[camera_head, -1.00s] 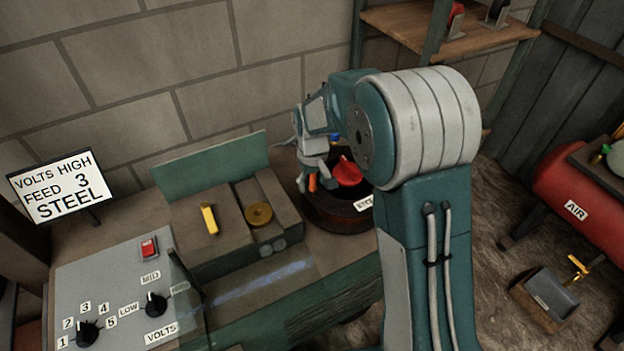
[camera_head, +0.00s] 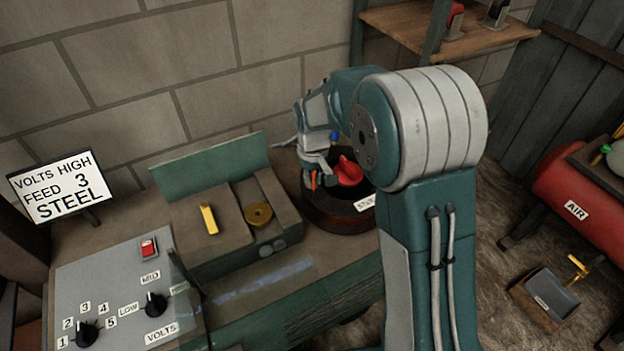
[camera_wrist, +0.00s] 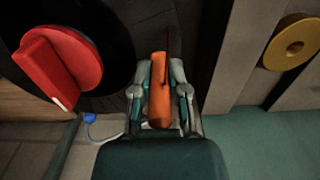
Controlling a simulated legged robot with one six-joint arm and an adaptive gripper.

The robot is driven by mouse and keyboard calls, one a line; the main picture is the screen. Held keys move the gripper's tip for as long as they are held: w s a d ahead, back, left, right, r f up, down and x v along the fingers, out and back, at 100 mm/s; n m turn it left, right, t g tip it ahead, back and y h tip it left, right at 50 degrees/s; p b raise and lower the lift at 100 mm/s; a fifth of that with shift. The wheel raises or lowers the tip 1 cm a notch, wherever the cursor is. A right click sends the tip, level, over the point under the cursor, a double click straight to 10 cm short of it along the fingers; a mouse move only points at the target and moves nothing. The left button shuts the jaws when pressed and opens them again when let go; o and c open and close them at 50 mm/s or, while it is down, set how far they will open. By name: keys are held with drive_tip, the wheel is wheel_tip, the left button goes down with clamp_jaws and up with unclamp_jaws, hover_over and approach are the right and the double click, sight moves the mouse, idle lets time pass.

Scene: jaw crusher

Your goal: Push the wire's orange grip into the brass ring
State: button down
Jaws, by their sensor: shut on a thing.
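The orange grip (camera_wrist: 159,95) of the wire sits between the fingers of my gripper (camera_wrist: 160,92) in the wrist view, and the gripper is shut on it. A thin dark wire runs from the grip's far end. In the head view my gripper (camera_head: 316,178) is beside the red knob, with only a bit of orange showing. The brass ring (camera_head: 258,215) lies on the grey-brown block to the left of my gripper, apart from it. In the wrist view the brass ring (camera_wrist: 296,42) is at the upper right, its hole open to view.
A red knob (camera_head: 348,171) stands on the round dark spool housing (camera_head: 340,215), close to my gripper. A yellow bar (camera_head: 209,219) lies left of the ring. A green back plate (camera_head: 215,168) rises behind the block. The control panel (camera_head: 110,290) is at the front left.

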drive_tip(key=shift+r, duration=2.45)
drive_tip(key=shift+a, duration=0.15)
